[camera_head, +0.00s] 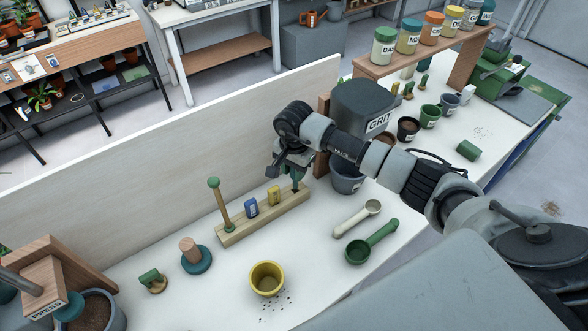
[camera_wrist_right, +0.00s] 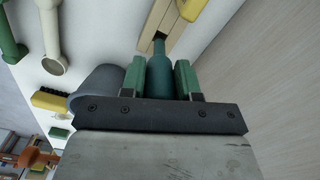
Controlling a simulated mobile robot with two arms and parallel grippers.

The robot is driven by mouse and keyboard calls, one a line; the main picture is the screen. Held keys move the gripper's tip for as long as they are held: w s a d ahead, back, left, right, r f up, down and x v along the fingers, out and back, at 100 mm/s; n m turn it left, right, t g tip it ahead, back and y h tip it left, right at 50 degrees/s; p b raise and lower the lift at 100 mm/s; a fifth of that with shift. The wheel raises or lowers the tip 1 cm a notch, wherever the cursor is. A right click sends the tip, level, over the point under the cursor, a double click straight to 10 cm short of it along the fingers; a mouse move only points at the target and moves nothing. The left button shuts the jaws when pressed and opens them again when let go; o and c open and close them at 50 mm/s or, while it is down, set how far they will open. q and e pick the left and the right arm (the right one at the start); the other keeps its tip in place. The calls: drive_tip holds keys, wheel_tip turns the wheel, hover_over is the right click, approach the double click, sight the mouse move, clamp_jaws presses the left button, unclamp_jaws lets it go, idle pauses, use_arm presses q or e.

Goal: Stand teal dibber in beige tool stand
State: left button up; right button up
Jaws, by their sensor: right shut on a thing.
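The beige tool stand (camera_head: 262,222) lies on the white bench along the pale upright board. It holds a green-knobbed wooden tool (camera_head: 223,205) at its left end and a blue item (camera_head: 251,208) and a yellow item (camera_head: 274,195) in the middle. My right gripper (camera_head: 294,180) is over the stand's right end. In the right wrist view its green pads are shut on the teal dibber (camera_wrist_right: 159,76). The dibber's narrower end points at the stand (camera_wrist_right: 152,25). I cannot tell whether it is inside a hole. My left gripper is not in view.
A grey GRIT bin (camera_head: 365,100) and a grey pot (camera_head: 346,180) stand close right of the gripper. A cream scoop (camera_head: 355,218), a green scoop (camera_head: 372,243) and a yellow pot (camera_head: 267,279) are in front. A wooden PRESS (camera_head: 45,290) stands at lower left.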

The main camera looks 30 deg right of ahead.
idle(1.0)
drive_tip(key=shift+f+b, duration=0.15)
drive_tip(key=shift+b, duration=0.25)
drive_tip(key=shift+f+b, duration=2.1)
drive_tip(key=shift+f, duration=0.05)
drive_tip(key=o, duration=1.5)
drive_tip(key=shift+o, duration=0.2)
drive_tip(key=shift+r, duration=0.1)
drive_tip(key=shift+r+p, duration=2.25)
drive_tip(key=shift+r, duration=1.75)
